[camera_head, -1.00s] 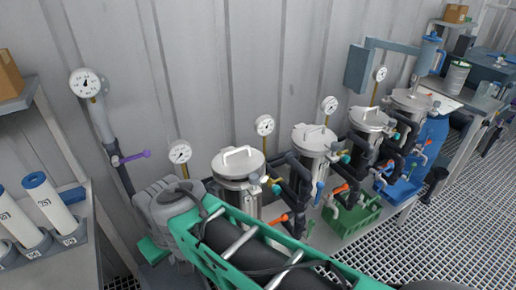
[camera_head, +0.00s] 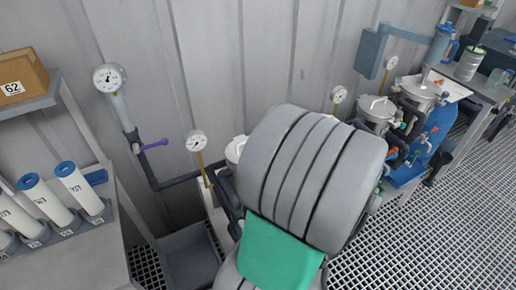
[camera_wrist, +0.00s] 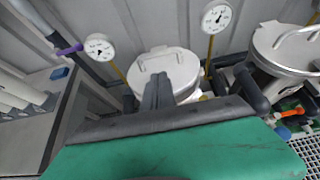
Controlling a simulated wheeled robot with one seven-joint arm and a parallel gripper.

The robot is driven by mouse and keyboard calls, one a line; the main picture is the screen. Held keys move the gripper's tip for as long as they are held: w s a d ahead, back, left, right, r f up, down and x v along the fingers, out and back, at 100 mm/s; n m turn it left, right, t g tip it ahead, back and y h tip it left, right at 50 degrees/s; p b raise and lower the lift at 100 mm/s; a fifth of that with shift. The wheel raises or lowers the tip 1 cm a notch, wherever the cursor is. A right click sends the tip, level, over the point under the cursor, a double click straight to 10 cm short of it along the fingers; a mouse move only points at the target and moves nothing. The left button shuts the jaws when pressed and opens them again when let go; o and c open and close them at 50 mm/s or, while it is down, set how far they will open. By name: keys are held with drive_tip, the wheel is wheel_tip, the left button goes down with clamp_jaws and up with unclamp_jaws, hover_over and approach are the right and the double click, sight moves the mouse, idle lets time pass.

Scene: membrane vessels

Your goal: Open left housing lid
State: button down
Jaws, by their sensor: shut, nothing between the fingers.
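The left housing lid (camera_wrist: 178,66) is a round pale metal disc with a bar handle (camera_wrist: 158,62) on top, and it lies flat on its housing in the wrist view. In the head view only a sliver of this lid (camera_head: 235,149) shows, as my grey arm covers the rest. My gripper (camera_wrist: 158,88) is shut and empty, with its dark fingers in front of the near part of the lid and below the handle in the picture. I cannot tell whether the fingertips touch the lid.
A second lidded housing (camera_wrist: 288,48) stands to the right. Pressure gauges (camera_wrist: 99,47) rise on thin stems behind the housings. A pipe with a purple lever (camera_head: 153,145) runs along the wall. A bench with blue-capped filter cartridges (camera_head: 76,183) is at the left. Grating floor (camera_head: 420,240) lies open at right.

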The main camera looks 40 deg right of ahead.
drive_tip(key=x, duration=0.9)
drive_tip(key=shift+a, duration=0.1)
drive_tip(key=shift+p, duration=0.35)
